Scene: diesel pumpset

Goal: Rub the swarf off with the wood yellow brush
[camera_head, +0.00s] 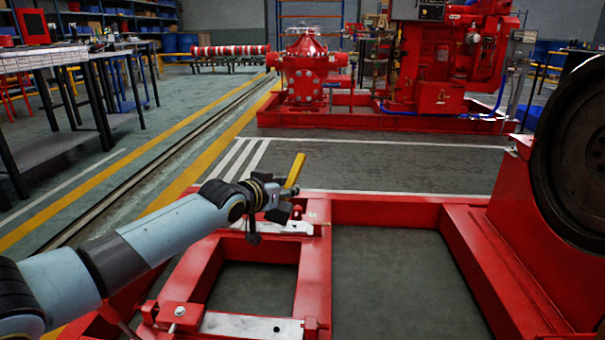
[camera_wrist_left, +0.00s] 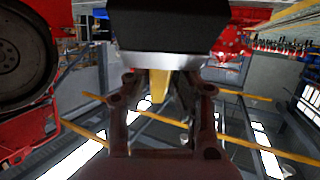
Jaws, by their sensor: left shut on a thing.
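The yellow brush handle (camera_head: 295,171) sticks up at a tilt from my left gripper (camera_head: 292,209) in the head view. My left gripper is shut on the brush, over the far bare metal pad (camera_head: 287,228) of the red base frame (camera_head: 375,212). In the left wrist view the yellow of the brush (camera_wrist_left: 158,86) shows between the fingers of my left gripper (camera_wrist_left: 163,95). The bristle end is hidden, and I cannot tell whether it touches the pad. Swarf cannot be made out clearly; the pad is partly covered by the gripper. My right gripper is not in view.
A second metal pad (camera_head: 250,326) lies on the near frame rail, beside a red block with a bolt (camera_head: 180,311). A large dark flywheel (camera_head: 572,150) stands at the right. A red pumpset (camera_head: 305,75) stands behind, past open floor. Workbenches (camera_head: 80,62) are at left.

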